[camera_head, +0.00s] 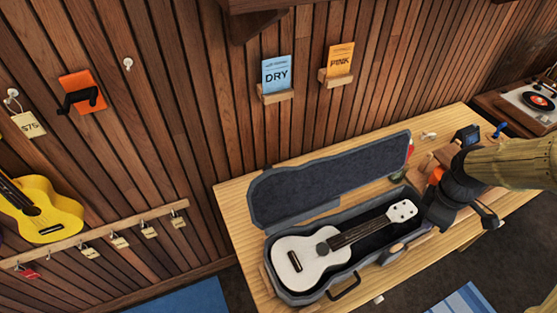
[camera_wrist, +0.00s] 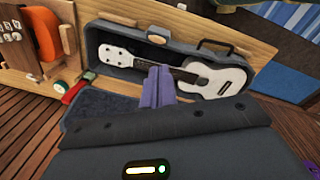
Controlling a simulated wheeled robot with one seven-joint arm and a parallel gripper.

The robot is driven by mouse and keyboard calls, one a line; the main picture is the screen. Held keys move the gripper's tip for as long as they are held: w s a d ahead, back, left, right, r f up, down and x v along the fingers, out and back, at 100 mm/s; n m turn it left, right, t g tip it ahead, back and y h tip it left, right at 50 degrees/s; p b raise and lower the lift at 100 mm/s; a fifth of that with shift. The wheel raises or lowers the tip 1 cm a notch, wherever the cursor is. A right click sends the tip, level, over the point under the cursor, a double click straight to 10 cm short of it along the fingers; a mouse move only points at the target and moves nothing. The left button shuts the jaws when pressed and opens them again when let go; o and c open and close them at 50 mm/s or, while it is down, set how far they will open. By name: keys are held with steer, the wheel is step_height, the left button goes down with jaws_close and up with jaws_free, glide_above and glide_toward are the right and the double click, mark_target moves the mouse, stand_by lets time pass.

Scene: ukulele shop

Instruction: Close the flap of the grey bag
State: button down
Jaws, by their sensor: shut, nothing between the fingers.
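The grey bag looks like a rigid ukulele case (camera_head: 290,297) and lies open on the wooden table. Its flap (camera_head: 330,178) is a lid with a dark padded lining, raised along the wall side. A white ukulele (camera_head: 302,258) lies in the case, neck toward the upper right. My gripper's body hides part of the case.
The wooden table (camera_head: 235,205) stands against a slatted wall. Blue DRY (camera_head: 277,75) and orange PINK (camera_head: 341,61) packets sit on small wall shelves above. Small items and an orange object (camera_head: 435,175) crowd the table right of the case.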

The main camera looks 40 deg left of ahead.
steer(key=s+d+r+m, duration=0.1)
steer(key=s+d+m, duration=0.4)
steer(key=d+m, duration=0.3)
steer(key=s+d+r+m+t, duration=0.1)
steer(key=s+d+m, duration=0.4)
steer(key=m, duration=0.6)
steer(key=d, duration=0.2)
steer(key=shift+s+d+r+t, duration=0.3)
steer(key=shift+s+d+r, duration=0.05)
steer(key=shift+s, duration=0.05)
